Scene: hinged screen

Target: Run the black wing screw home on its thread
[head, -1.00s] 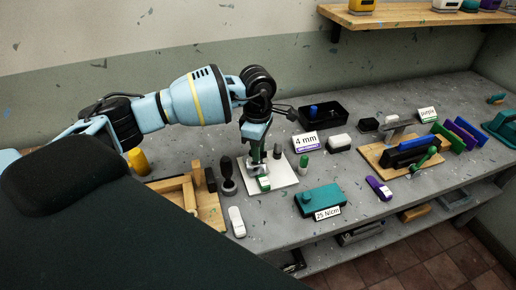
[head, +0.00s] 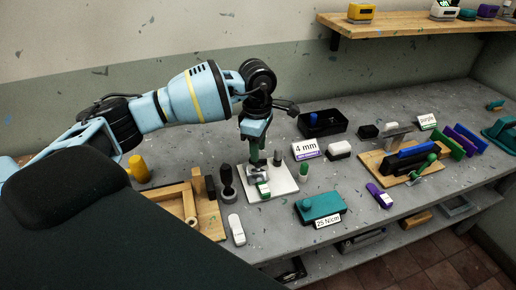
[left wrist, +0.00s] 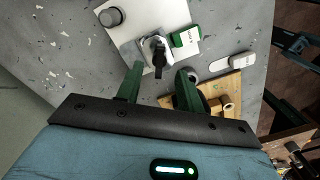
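The black wing screw (left wrist: 159,62) shows in the left wrist view on a small metal fixture (left wrist: 151,45). The fixture stands on a white plate (left wrist: 132,28), and also shows in the head view (head: 257,173). My left gripper (head: 257,160) is above the fixture, pointing down. In the left wrist view its two green fingers (left wrist: 160,77) are apart, with a gap between them. The wing screw appears just beyond the tips; I cannot tell its exact distance. In the head view the fingers hide the screw.
A green-and-white block (head: 263,189) stands close beside the fixture. A black-handled stamp (head: 227,180) and wooden frame (head: 190,202) stand left. A teal box (head: 320,207) lies front right.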

